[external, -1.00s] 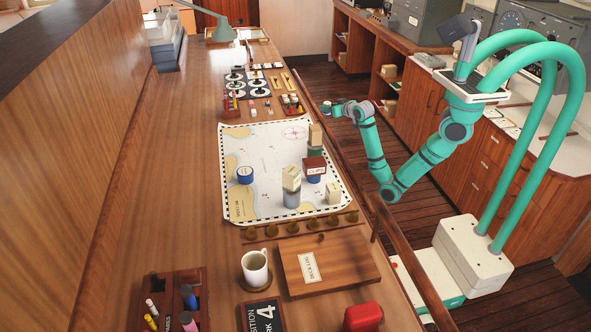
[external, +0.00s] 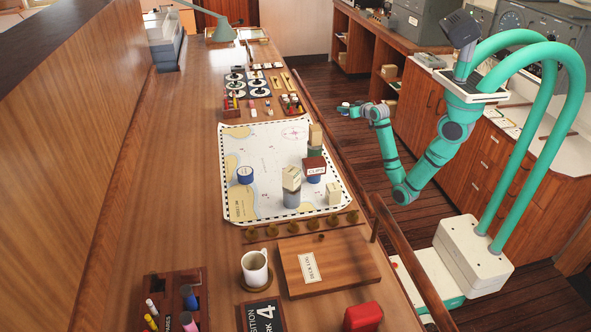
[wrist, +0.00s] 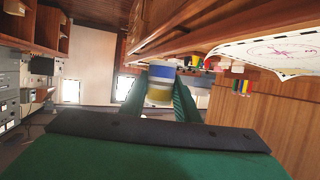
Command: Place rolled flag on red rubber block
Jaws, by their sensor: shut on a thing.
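My gripper (external: 350,107) is out over the floor, just right of the long table's edge, level with the far part of the chart. In the wrist view its two green fingers (wrist: 160,102) are shut on a short roll with blue, white and yellow bands, the rolled flag (wrist: 160,82). The flag is too small to make out well in the external view. A red block with rounded edges (external: 363,317), which looks like the red rubber block, lies on the near right part of the table, far from my gripper.
A wooden rail (external: 402,260) runs along the table's right edge. A wooden box lid (external: 330,262), a white mug (external: 255,268) and a black sign (external: 262,316) are near the red block. The chart (external: 262,205) carries several stacked tins and blocks.

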